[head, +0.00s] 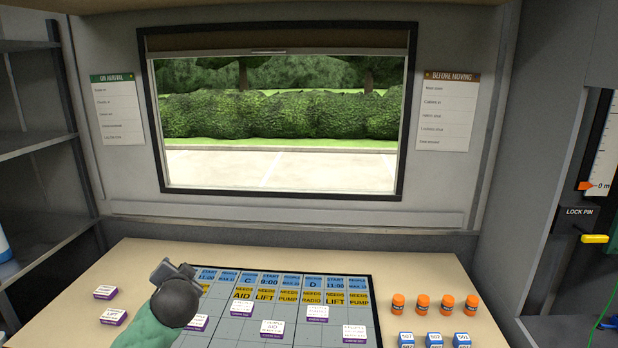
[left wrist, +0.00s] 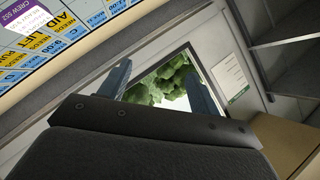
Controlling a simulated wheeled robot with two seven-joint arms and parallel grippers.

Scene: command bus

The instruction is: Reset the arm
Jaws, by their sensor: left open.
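My left gripper (head: 176,270) is at the left side of the desk in the head view, above the left part of the planning board (head: 290,327). In the left wrist view its two fingers (left wrist: 160,90) stand wide apart with nothing between them, pointing towards the window. My left arm hides part of the board's left columns. My right gripper is in neither view.
White and purple cards (head: 105,292) lie on the desk (head: 140,256) and on the board. The window (head: 280,130) is behind the desk. Shelves (head: 35,140) are at the left.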

